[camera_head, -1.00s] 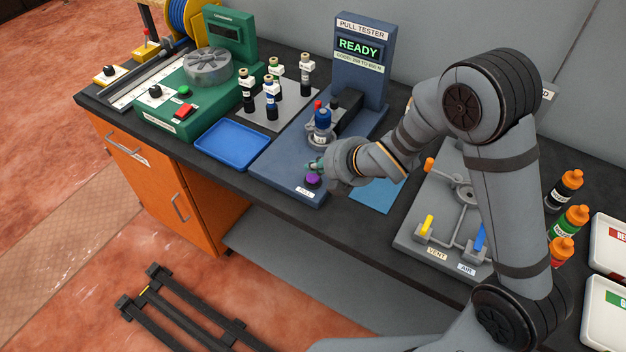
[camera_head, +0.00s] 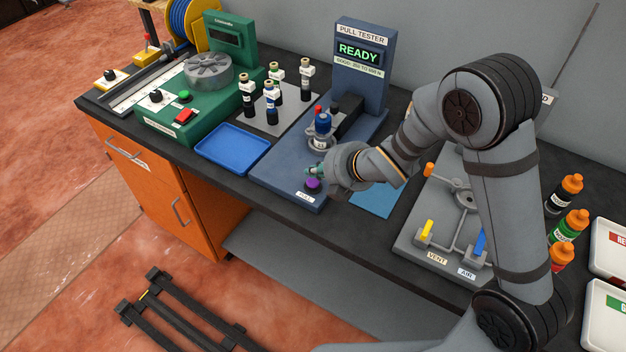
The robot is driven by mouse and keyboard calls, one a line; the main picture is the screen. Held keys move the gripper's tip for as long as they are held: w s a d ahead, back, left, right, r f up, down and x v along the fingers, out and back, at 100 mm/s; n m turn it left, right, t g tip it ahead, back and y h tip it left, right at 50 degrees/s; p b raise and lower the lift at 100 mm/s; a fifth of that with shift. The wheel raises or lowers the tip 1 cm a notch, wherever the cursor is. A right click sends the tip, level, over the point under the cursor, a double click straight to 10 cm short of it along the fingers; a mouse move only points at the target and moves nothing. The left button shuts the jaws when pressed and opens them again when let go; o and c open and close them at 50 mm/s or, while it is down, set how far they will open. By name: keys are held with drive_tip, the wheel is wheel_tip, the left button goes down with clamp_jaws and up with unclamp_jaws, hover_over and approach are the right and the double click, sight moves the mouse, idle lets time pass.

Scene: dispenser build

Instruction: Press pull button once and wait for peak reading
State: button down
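The blue pull tester (camera_head: 366,88) stands at the back middle of the bench. Its screen (camera_head: 358,52) reads READY, with a line below about the good range. The purple pull button (camera_head: 313,184) sits at the front of its base, above a small label. A blue-topped part (camera_head: 323,124) stands in the tester's grey fixture. My gripper (camera_head: 316,171) is just above and behind the purple button. Its fingers are small and partly hidden by my wrist, so I cannot tell whether they are open or shut, or whether they touch the button.
A blue tray (camera_head: 232,147) and a green machine (camera_head: 190,100) are to the left. A valve board (camera_head: 410,235) with levers and several orange-capped bottles (camera_head: 568,219) are to the right. A blue mat (camera_head: 372,203) lies beside the tester.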

sight(315, 183)
drive_tip(key=shift+f, duration=0.1)
idle(0.3)
drive_tip(key=shift+f+b, duration=0.4)
drive_tip(key=shift+b, duration=0.4)
drive_tip(key=shift+f+b, duration=0.5)
drive_tip(key=shift+b, duration=0.2)
idle(0.5)
drive_tip(key=shift+r, duration=0.1)
idle(0.3)
drive_tip(key=shift+r+p, duration=0.55)
drive_tip(key=shift+r, duration=0.35)
drive_tip(key=shift+r, duration=0.1)
drive_tip(key=shift+r+p, duration=1.75)
drive_tip(key=shift+r, duration=0.7)
drive_tip(key=shift+f, duration=0.1)
